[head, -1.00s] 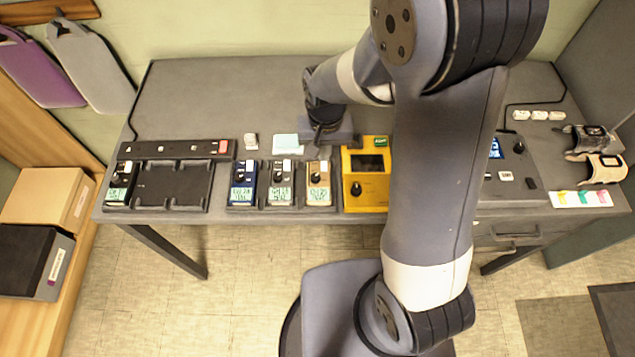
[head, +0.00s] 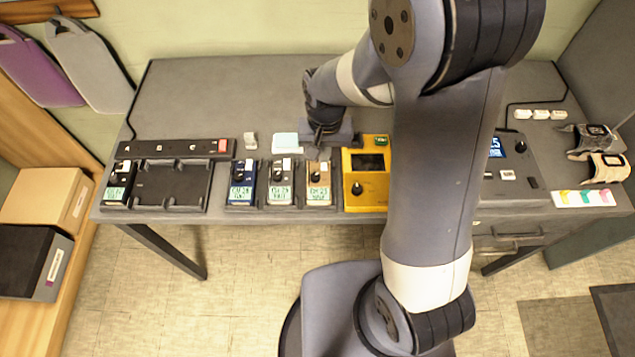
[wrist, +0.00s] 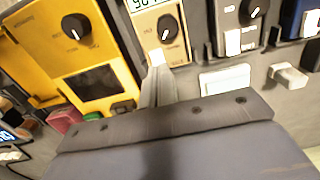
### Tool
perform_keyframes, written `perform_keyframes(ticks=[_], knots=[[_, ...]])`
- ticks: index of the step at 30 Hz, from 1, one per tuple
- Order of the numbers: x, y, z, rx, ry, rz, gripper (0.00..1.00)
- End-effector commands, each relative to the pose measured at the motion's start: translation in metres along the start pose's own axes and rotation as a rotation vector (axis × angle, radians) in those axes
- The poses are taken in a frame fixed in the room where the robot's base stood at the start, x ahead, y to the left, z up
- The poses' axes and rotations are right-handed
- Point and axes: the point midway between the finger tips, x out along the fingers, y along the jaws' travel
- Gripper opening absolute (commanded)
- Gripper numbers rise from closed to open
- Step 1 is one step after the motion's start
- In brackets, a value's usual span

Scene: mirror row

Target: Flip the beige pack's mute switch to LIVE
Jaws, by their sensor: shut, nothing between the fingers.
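The beige pack (head: 319,184) sits in the row of packs near the table's front edge, left of the yellow box. Its display and black knob show in the head view. In the wrist view the beige pack (wrist: 150,17) is at the top, cut off by the frame edge. A small white switch (wrist: 156,57) is at its near end. My gripper (wrist: 157,70) is shut and empty, with its fingertips right at this switch. I cannot tell whether they touch it. In the head view my gripper (head: 318,147) is just behind the pack.
The yellow box (head: 365,180) stands close to the right of the pack. A grey pack (head: 280,183) and a blue pack (head: 242,183) stand to the left. A pale blue-white block (head: 285,141) lies behind them. The table's back left is clear.

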Motion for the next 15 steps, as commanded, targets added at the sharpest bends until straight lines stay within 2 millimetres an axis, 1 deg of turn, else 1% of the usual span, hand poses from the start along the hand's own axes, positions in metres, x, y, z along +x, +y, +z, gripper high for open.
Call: perform_keyframes(ticks=[15], knots=[[0.0068, 0.0001, 0.0003, 0.000, -0.001, 0.000, 0.00]])
